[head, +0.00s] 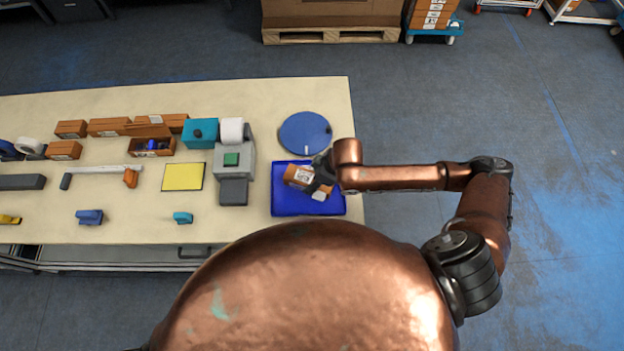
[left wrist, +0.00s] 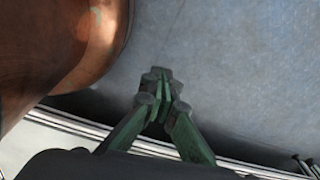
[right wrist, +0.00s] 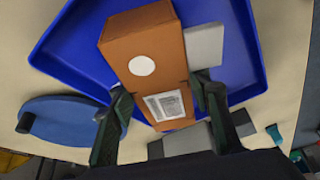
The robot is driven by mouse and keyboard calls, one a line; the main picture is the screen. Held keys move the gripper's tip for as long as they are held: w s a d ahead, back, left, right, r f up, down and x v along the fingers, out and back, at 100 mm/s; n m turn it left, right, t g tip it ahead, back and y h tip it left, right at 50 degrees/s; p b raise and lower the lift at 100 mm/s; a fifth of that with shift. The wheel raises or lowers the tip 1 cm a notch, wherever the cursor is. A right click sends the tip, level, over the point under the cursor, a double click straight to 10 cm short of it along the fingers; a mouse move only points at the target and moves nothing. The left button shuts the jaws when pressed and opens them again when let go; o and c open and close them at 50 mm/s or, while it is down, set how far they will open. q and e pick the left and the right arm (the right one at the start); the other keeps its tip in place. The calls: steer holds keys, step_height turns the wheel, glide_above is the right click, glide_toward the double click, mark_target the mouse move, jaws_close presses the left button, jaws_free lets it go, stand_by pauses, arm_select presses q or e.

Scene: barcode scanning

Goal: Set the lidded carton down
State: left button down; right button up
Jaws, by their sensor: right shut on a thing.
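The brown carton (head: 299,176) is over the blue tray (head: 282,208) at the right end of the table. In the right wrist view the carton (right wrist: 148,50) shows a white round sticker and a printed white label. My right gripper (head: 320,172) is shut on the carton, one finger on each side. The carton lies at an angle to the tray (right wrist: 250,50); I cannot tell whether it touches the tray floor. My left gripper (left wrist: 161,85) is shut and empty, off the table's edge and outside the head view.
A small white block (head: 319,196) lies in the tray beside the carton. A blue round disc (head: 304,133) is behind the tray. A grey device (head: 233,165) stands to its left. A yellow pad (head: 183,176) and several brown boxes (head: 108,126) are farther left.

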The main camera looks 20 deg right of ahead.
arm_select(q)
steer(key=shift+w, duration=0.2)
arm_select(e)
steer(key=shift+a, duration=0.1)
steer(key=o, duration=1.2)
steer(key=shift+c, duration=0.2)
arm_select(q)
steer(key=shift+w, duration=0.3)
steer(key=shift+s+r+p, duration=0.1)
steer(key=shift+r+p, duration=0.5)
steer(key=shift+r, duration=0.05)
arm_select(e)
steer(key=v, duration=1.2)
